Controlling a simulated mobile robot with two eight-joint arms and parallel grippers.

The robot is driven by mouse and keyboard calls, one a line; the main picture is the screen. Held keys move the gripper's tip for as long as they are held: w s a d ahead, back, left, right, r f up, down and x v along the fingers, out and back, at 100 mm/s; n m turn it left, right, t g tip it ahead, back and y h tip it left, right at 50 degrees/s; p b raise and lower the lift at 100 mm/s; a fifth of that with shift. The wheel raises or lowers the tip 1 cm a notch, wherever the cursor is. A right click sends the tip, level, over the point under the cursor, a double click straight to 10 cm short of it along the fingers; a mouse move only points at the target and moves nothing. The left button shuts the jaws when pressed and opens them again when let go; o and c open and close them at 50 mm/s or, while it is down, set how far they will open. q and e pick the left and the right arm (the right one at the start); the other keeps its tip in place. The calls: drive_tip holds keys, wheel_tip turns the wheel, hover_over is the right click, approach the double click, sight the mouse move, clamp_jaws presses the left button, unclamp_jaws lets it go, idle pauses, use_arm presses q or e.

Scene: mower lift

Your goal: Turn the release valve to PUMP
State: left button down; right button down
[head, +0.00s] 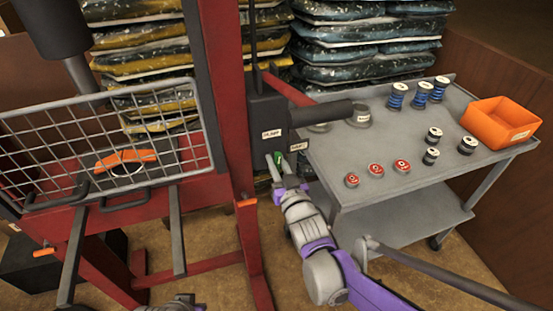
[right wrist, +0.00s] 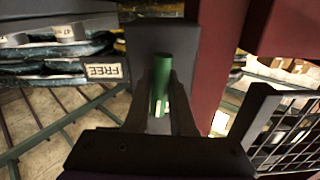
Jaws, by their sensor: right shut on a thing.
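The release valve's green handle (head: 280,158) sticks out low on the dark pump block (head: 266,112) beside the red post. My right gripper (head: 277,165) is shut on this handle. The right wrist view shows the green handle (right wrist: 160,85) between the two dark fingers of my right gripper (right wrist: 160,100), roughly in line with them. A label (right wrist: 103,71) beside the block, to the left in that view, seems to read FREE. A pale label (head: 271,133) on the block is too small to read surely.
A thick black lever (head: 315,113) reaches right from the block over the grey cart (head: 335,180). The cart holds blue spools (head: 398,96), red-topped pieces (head: 375,170) and an orange bin (head: 501,122). A wire basket (head: 105,135) stands left; stacked bags (head: 360,50) are behind.

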drive_tip(key=shift+n+p, duration=0.55)
drive_tip(key=shift+n, duration=1.05)
drive_tip(key=c, duration=0.8)
unclamp_jaws()
drive_tip(key=shift+c, duration=0.2)
drive_tip(key=v, duration=1)
drive_tip(key=shift+s+d+p, duration=0.15)
drive_tip(key=shift+s+p, duration=0.15)
drive_tip(key=shift+s, duration=0.1)
